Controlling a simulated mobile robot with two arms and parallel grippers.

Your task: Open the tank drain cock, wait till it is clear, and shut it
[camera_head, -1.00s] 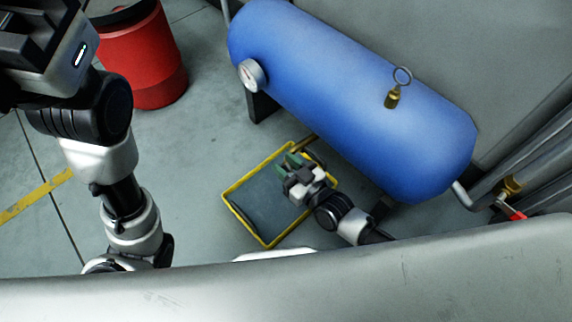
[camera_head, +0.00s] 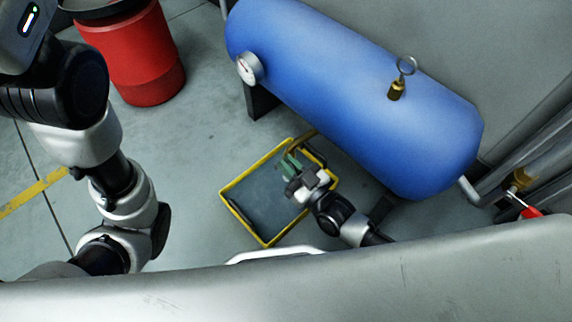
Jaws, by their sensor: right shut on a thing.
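The blue tank (camera_head: 350,95) lies on its side on legs above the floor. A brass-coloured drain pipe (camera_head: 304,138) shows under its near side, over the yellow-rimmed tray (camera_head: 250,170). My right gripper (camera_head: 292,164), with green fingertips, is low over the tray beside this pipe. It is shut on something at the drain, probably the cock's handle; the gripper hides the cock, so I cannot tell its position. No flow from the drain can be made out. My left arm comes in at the left; its gripper is not in view.
A round gauge (camera_head: 249,68) is on the tank's left end and a brass ring-pull valve (camera_head: 397,88) on top. A red-handled valve (camera_head: 530,211) sits on piping at right. A red drum (camera_head: 135,60) stands at upper left. Floor left of the tray is clear.

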